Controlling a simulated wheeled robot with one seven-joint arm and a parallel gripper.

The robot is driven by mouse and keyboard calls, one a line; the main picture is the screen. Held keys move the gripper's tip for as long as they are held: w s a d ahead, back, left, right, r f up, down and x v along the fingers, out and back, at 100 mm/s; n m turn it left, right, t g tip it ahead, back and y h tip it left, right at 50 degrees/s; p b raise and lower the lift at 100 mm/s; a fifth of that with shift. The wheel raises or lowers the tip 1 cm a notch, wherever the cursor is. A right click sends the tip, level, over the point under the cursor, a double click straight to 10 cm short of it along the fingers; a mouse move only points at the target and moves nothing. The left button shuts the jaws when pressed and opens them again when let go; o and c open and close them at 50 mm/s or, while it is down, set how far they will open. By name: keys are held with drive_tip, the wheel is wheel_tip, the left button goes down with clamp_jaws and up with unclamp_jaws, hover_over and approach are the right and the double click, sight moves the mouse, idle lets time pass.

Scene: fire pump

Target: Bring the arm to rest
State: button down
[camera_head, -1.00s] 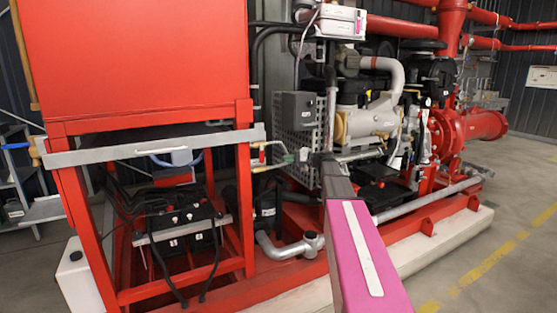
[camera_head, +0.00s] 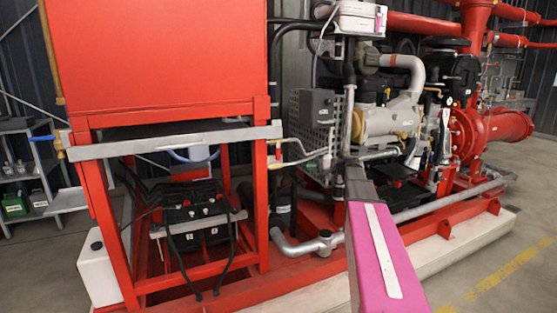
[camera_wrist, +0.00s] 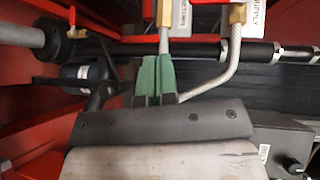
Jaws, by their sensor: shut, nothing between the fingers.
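My arm reaches forward in the head view as a pink link (camera_head: 385,255) with a pale strip, leading to a dark joint. Its end is beside the red frame. My gripper (camera_head: 327,160) shows there small, with green fingers. In the wrist view my gripper (camera_wrist: 156,72) has its green fingers together, with nothing seen between them. A straight grey lever (camera_wrist: 164,38) with a brass-coloured end lies just beyond the fingertips. A bent grey lever (camera_wrist: 222,80) runs close on the right. I cannot tell whether the fingers touch either lever.
A red tank (camera_head: 160,60) on a red frame stands left, with batteries (camera_head: 195,215) below. The engine (camera_head: 385,120) and red pump (camera_head: 470,130) stand right. A dark pipe (camera_wrist: 220,48) crosses behind the gripper in the wrist view. Open floor (camera_head: 500,265) lies right.

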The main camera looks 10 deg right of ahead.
drive_tip(key=s+a+f+g+h, duration=0.35)
drive_tip(key=s+a+f, duration=0.25)
drive_tip(key=s+f, duration=0.5)
drive_tip(key=s+f+n+g+h, duration=0.3)
drive_tip(key=s+f+h, duration=0.8)
drive_tip(key=s+f, duration=0.7)
drive_tip(key=shift+s+a+f+n, duration=0.15)
drive_tip(key=shift+s+f+n, duration=0.05)
drive_tip(key=shift+s+n, duration=0.65)
drive_tip(key=shift+a+g, duration=0.1)
drive_tip(key=shift+g, duration=0.15)
